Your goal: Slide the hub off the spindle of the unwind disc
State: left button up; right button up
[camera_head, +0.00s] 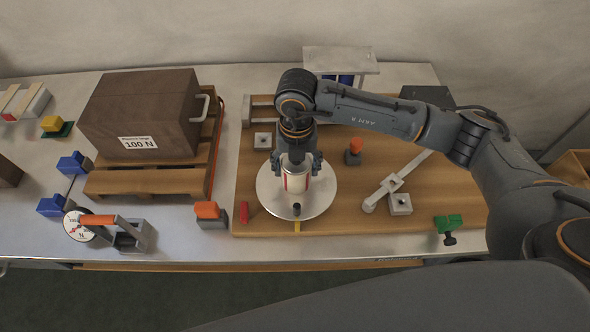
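The unwind disc (267,198) is a round, pale metal plate lying on the wooden board. A white cylinder with red stripes, which looks like the hub (296,182), stands upright over the middle of the disc. The spindle is hidden behind the hub and my gripper. My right gripper (297,164) points down over the hub, with one finger at its left side and one at its right. I cannot tell whether the fingers touch it. My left gripper is not in view.
On the wooden board (440,185) are a metal arm (398,181), an orange-topped block (356,146) and a green clamp (448,224). A red peg (244,212) stands left of the disc. A brown 100 N box (140,105) sits on a pallet (140,181) at left.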

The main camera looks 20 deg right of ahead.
jog(key=c, duration=0.4)
jog(key=shift+r, duration=0.1)
jog(key=shift+r, duration=0.1)
jog(key=shift+r+p, duration=3.25)
jog(key=shift+r, duration=2.1)
